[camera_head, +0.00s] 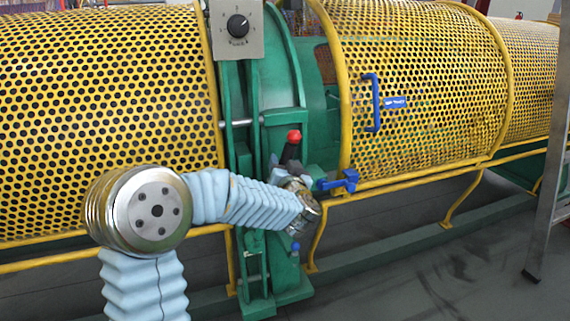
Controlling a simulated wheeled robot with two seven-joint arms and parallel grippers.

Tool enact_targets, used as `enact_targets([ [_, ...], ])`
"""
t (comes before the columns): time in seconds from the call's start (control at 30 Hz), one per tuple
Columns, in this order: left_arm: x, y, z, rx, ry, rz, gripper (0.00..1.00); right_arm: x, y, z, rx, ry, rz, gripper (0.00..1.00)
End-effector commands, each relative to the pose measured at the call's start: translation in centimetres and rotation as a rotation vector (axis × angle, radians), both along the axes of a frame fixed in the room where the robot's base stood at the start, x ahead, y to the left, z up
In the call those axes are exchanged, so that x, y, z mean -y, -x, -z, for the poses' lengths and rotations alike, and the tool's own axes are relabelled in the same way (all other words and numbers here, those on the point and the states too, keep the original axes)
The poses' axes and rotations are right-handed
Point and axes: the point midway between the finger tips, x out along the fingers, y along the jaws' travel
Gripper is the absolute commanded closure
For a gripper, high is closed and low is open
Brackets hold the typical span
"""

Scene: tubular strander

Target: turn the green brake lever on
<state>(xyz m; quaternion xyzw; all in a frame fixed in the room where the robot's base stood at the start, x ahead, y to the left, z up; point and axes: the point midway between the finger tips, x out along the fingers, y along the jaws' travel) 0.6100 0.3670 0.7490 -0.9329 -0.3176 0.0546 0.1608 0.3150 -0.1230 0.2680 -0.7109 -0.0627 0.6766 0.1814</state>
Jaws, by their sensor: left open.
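The brake lever (292,147) has a red ball knob on a dark shaft. It stands nearly upright, tilted slightly right, in front of the green machine frame in the middle of the head view. My left arm reaches in from the lower left, and its metal wrist is just below the lever. My left gripper (292,174) is open at the lower part of the shaft, below the red knob. The lever's base is hidden behind the gripper and wrist. I cannot tell whether the fingers touch the shaft. My right gripper is not in view.
Yellow perforated guards (420,80) stand on both sides of the green frame (257,95). A grey box with a black rotary knob (238,26) is above. A blue handle (374,102) and a blue latch (342,182) are to the right.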

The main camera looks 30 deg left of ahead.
Motion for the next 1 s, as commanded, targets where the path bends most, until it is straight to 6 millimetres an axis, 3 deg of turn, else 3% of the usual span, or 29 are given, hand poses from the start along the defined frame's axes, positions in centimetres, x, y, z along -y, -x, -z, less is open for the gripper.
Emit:
enact_targets([
  [0.37, -0.51, -0.63, 0.05, -0.001, -0.001, 0.001, 0.42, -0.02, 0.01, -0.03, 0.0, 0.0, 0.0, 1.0],
  [0.73, -0.47, -0.61, 0.05, -0.001, -0.001, 0.001, 0.97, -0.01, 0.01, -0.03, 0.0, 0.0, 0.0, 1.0],
  [1.0, -0.58, -0.48, 0.05, 0.004, 0.003, 0.0, 1.0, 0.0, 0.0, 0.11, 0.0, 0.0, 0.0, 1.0],
])
